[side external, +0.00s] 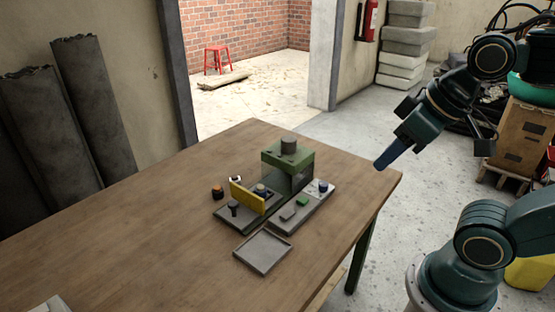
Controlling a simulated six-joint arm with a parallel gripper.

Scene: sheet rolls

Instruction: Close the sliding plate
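A small green and grey machine stands on the wooden table. An upright yellow plate (247,196) stands at its left part; I take it for the sliding plate, but cannot be sure. A green block (287,158) with a dark cylinder (289,146) on top rises behind it to the right. My gripper (380,165) is above the table's right corner, well to the right of the machine and apart from it. Its blue fingers show as one shape, so I cannot tell whether they are open. No held object is visible.
A grey shallow tray (263,251) lies in front of the machine. A small orange-and-black piece (217,192) is left of it. Small knobs and a green piece (303,201) sit on the machine's grey base. The table (130,230) is largely clear on the left.

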